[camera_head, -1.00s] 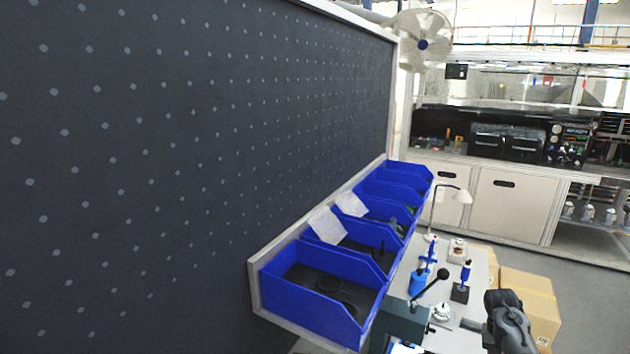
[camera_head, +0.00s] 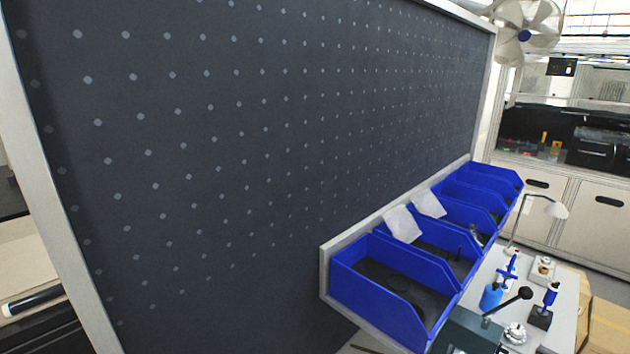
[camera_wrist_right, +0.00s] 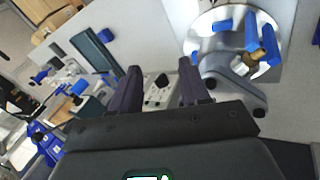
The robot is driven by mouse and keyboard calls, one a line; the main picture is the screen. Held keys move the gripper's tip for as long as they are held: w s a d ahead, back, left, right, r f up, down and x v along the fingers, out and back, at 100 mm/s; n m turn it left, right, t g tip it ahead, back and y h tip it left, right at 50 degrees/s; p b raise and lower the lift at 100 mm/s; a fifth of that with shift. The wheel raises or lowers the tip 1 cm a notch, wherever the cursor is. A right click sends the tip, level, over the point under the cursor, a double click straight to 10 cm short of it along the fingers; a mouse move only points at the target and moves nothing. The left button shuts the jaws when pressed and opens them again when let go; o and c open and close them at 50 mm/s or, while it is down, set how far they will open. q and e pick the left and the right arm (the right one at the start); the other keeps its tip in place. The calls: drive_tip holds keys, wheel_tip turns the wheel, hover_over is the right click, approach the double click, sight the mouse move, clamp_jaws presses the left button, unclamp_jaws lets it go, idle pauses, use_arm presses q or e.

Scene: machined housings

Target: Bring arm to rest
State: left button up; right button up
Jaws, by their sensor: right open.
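My right gripper (camera_wrist_right: 160,82) shows in the right wrist view with its two dark fingers spread apart and nothing held between them. Beyond the gap lies a small light box with a black knob (camera_wrist_right: 160,91); the fingers do not appear to touch it. My right arm and gripper do not show in the head view. My left arm and gripper are in neither view.
A round metal plate with blue jaws (camera_wrist_right: 228,40) sits close to the right finger. In the head view, several blue bins (camera_head: 392,290) hang along a dark dotted panel (camera_head: 230,150). A bench (camera_head: 567,285) carries blue-handled tools and a lamp (camera_head: 545,205).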

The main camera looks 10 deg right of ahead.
drive_tip(key=s+a+m+y, duration=0.2)
drive_tip(key=a+m+y, duration=0.15)
drive_tip(key=a, duration=0.75)
wheel_tip(320, 180, up, 11)
drive_tip(key=p, duration=1)
drive_tip(key=shift+a+p, duration=0.2)
drive_tip(key=shift+p, duration=0.2)
drive_tip(key=shift+s+f+y, duration=0.1)
drive_tip(key=shift+y, duration=0.15)
